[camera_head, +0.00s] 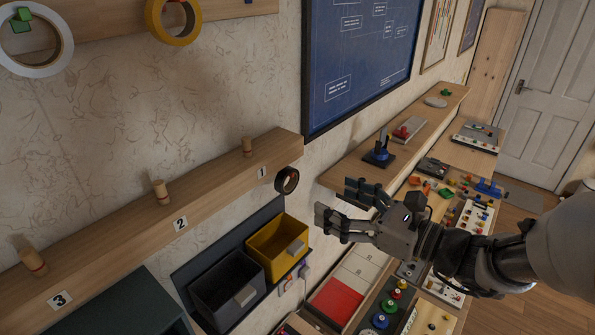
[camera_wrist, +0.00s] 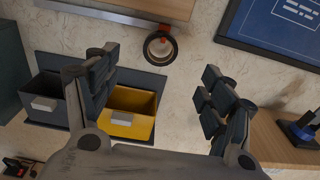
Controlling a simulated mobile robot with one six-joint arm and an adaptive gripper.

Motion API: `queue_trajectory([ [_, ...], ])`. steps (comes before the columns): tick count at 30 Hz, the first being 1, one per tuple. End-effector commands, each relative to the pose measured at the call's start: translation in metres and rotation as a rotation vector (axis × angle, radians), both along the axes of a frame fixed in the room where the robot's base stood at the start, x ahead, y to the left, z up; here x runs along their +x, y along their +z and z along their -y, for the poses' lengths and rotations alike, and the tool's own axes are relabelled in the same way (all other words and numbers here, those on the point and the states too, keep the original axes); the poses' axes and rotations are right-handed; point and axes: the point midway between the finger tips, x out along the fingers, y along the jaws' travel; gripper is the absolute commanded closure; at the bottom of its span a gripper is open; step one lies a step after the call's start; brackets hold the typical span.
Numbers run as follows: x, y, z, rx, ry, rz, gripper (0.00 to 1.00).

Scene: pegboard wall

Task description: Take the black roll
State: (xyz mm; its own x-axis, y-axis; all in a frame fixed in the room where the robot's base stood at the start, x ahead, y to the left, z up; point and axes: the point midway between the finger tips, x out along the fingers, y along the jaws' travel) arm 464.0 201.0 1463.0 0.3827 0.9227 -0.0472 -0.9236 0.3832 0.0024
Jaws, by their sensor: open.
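The black roll (camera_head: 287,181) is a dark ring against the wall, just below the right end of the wooden peg rail and above the yellow bin. In the wrist view the black roll (camera_wrist: 148,50) is at top centre, its hole showing the pale wall and a small reddish-orange piece at its upper edge. What holds it up is not clear. My gripper (camera_head: 338,206) is open and empty, to the right of the roll and a little lower in the head view. In the wrist view the roll appears between the spread fingers, beyond their tips and not touched.
A yellow bin (camera_head: 264,253) and a dark bin (camera_head: 213,299) hang below the roll. The peg rail (camera_head: 118,214) carries wooden pegs. A blue board (camera_head: 350,60) is on the wall; a shelf (camera_head: 345,177) with small items runs behind my gripper. White and yellow rolls hang upper left.

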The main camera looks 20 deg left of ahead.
Motion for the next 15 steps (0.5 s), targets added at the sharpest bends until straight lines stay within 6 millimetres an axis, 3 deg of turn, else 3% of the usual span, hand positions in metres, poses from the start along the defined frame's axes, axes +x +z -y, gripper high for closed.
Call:
queue_trajectory([
  [3, 0.009, -0.001, -0.028, -0.002, 0.007, 0.000, 0.25],
  [9, 0.024, -0.003, -0.062, -0.003, 0.005, 0.001, 0.25],
  [15, 0.031, -0.004, -0.076, -0.003, 0.002, 0.002, 0.25],
])
